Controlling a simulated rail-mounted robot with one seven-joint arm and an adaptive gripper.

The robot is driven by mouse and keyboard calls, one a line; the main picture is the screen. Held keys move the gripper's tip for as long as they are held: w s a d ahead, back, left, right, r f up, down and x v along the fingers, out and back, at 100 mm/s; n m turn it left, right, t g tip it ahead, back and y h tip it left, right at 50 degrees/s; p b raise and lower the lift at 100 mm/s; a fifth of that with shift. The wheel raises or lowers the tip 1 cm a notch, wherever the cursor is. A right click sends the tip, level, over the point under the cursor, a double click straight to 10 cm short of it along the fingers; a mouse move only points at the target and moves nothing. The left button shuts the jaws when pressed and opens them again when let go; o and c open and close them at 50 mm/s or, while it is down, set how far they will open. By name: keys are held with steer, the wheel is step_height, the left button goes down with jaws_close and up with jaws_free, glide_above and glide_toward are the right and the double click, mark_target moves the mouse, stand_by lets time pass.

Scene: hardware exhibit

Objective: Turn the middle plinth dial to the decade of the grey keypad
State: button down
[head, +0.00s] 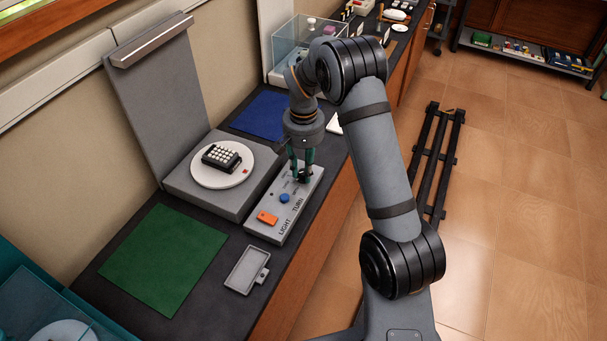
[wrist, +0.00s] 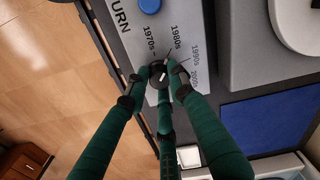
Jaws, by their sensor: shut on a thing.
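A dark grey keypad (head: 221,157) with pale keys sits on a white round turntable (head: 206,181) on the grey plinth (head: 190,197). In front of it is a control panel (head: 262,232) with the labels LIGHT and TURN. My gripper (head: 303,172) points down over the panel's far end. In the wrist view its green fingers (wrist: 158,88) are shut around a small black dial (wrist: 157,70) with a white mark. Decade labels 1970s, 1980s, 1990s and a partly hidden 200… surround the dial. The fingers partly cover it, so I cannot tell which label it points to.
A blue button (head: 284,198) and an orange switch (head: 267,217) sit on the panel near the gripper. A small grey tray (head: 240,285) and a green mat (head: 165,258) lie nearer. A blue mat (head: 258,113) and a glass case (head: 296,45) are beyond.

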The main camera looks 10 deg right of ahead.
mark_target(304, 172)
steer(key=m+b, duration=0.2)
steer(key=m, duration=0.1)
steer(key=shift+f+m, duration=0.2)
steer(key=shift+m, duration=0.1)
steer(key=shift+r+m+b, duration=0.15)
steer(key=shift+m+b, duration=1.05)
steer(key=shift+m, duration=0.7)
steer(key=c, duration=1.5)
jaws_free()
step_height(304, 172, up, 12)
steer(key=shift+r, duration=0.1)
